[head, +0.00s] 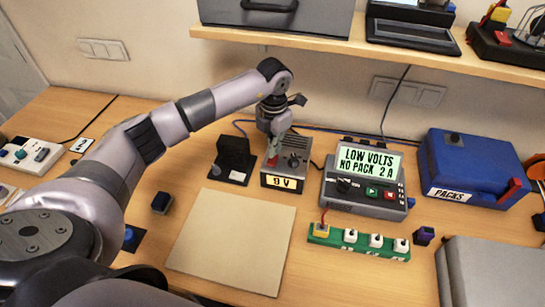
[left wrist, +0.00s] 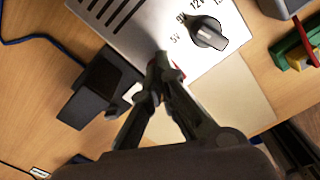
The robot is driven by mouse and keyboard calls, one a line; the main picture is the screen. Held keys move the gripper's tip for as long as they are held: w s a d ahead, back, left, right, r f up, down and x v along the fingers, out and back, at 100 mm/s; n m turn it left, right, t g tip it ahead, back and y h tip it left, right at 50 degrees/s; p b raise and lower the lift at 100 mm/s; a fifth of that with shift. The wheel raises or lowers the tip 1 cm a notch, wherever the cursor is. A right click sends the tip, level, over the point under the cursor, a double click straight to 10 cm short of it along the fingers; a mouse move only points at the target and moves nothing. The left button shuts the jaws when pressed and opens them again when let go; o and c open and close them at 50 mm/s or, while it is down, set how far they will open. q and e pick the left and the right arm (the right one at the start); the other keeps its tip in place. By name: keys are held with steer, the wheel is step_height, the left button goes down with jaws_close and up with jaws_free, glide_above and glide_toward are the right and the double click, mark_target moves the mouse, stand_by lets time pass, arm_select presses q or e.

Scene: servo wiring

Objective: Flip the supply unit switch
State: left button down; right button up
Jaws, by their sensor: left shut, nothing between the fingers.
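The supply unit (head: 284,183) is a small grey box with a "9 V" label on its front, standing at the back middle of the table. Its silver top with a black dial (left wrist: 208,35) and voltage marks fills the top of the left wrist view. A small red switch (left wrist: 180,72) shows beside my fingertips and is partly hidden by them. My left gripper (head: 274,152) points down over the left part of the unit; in the left wrist view (left wrist: 162,65) its fingers are together and empty. Whether they touch the switch I cannot tell. My right gripper is out of view.
A black stand (head: 236,155) is close left of the unit. A charger (head: 363,208) reading "LOW VOLTS NO PACK 2 A" stands right, behind a green connector strip (head: 330,238). A blue "PACKS" case (head: 470,155) is farther right. A beige mat (head: 230,240) lies clear in front.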

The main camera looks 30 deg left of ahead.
arm_select(q)
steer(key=shift+r+p, duration=1.35)
steer(key=shift+r, duration=1.35)
steer(key=shift+s+f, duration=0.1)
